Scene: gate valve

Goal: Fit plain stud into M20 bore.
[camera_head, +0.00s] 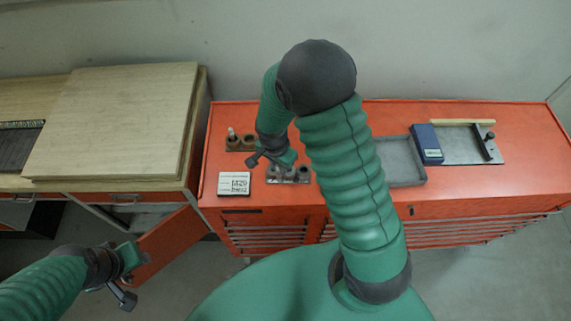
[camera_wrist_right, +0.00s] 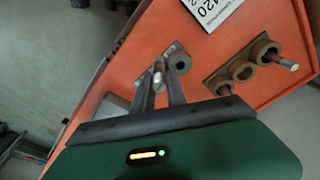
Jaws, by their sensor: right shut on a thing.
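My right gripper (camera_head: 272,159) is over the grey metal bore block (camera_head: 300,180) on the red cabinet. In the right wrist view, the gripper (camera_wrist_right: 161,80) is shut on a short silver stud (camera_wrist_right: 158,67) held between its fingertips. The grey block (camera_wrist_right: 171,50) lies right beyond the stud, with a round bore piece (camera_wrist_right: 180,63) beside it. I cannot tell whether the stud's lower end is in a bore or above it. A white M20 card (camera_head: 234,183) lies left of the block. My left gripper (camera_head: 127,279) hangs at the lower left, away from the cabinet; its jaw opening is unclear.
A brown holder (camera_wrist_right: 243,70) with round sockets has another stud (camera_wrist_right: 286,64) standing in it. A grey tray (camera_head: 405,182), a blue box (camera_head: 426,144) and a metal plate (camera_head: 457,150) lie to the right. A wooden bench (camera_head: 110,120) stands at left.

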